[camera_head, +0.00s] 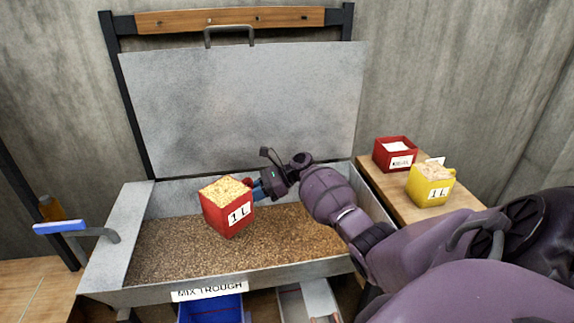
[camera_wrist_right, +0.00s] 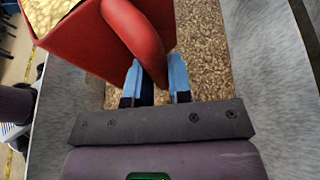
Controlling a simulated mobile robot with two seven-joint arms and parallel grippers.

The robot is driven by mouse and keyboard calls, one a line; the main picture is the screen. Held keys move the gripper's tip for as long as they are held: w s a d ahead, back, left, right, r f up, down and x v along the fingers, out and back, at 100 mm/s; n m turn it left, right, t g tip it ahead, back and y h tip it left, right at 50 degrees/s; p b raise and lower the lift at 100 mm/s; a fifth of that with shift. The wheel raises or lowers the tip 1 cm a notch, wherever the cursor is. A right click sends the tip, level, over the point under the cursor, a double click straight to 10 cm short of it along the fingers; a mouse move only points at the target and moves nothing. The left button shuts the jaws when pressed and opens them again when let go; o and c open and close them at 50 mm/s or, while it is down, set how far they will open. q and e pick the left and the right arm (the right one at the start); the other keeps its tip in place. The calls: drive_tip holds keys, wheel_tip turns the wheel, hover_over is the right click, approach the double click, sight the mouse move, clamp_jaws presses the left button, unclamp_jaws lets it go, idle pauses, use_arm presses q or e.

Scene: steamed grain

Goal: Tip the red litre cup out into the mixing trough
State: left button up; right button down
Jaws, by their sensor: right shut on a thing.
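The red litre cup (camera_head: 227,213), marked 1 L, is heaped with pale grain and held over the mixing trough (camera_head: 120,297). It looks slightly tilted in the head view. My right gripper (camera_head: 256,189) is shut on the cup's handle; in the right wrist view the blue fingers (camera_wrist_right: 155,82) sit either side of the red handle (camera_wrist_right: 136,35). The trough has grey metal walls, a label reading MIX TROUGH and a bed of brown grain (camera_head: 170,248). Its lid (camera_head: 240,105) stands open at the back. My left gripper is not in view.
A wooden side table (camera_head: 408,211) on the right holds a yellow 1 L cup (camera_head: 430,186) and a red box (camera_head: 395,154) with white contents. A blue bin (camera_head: 210,309) stands below the front.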

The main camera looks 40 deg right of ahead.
drive_tip(key=d+r+b, duration=0.1)
drive_tip(key=d+r, duration=0.3)
drive_tip(key=d, duration=1)
wheel_tip(320, 180, up, 6)
drive_tip(key=n+h+p, duration=0.2)
drive_tip(key=h+p, duration=0.4)
drive_tip(key=p, duration=0.1)
drive_tip(key=a+r+n+h, duration=0.2)
drive_tip(key=a+r+h, duration=0.1)
drive_tip(key=a+h, duration=0.3)
drive_tip(key=a+r+n+t+h+p, duration=0.1)
drive_tip(key=a+r+n+h, duration=0.1)
drive_tip(key=a+h, duration=0.5)
drive_tip(key=shift+s+a+r, duration=0.3)
drive_tip(key=shift+a+r, duration=0.2)
drive_tip(key=shift+a, duration=0.85)
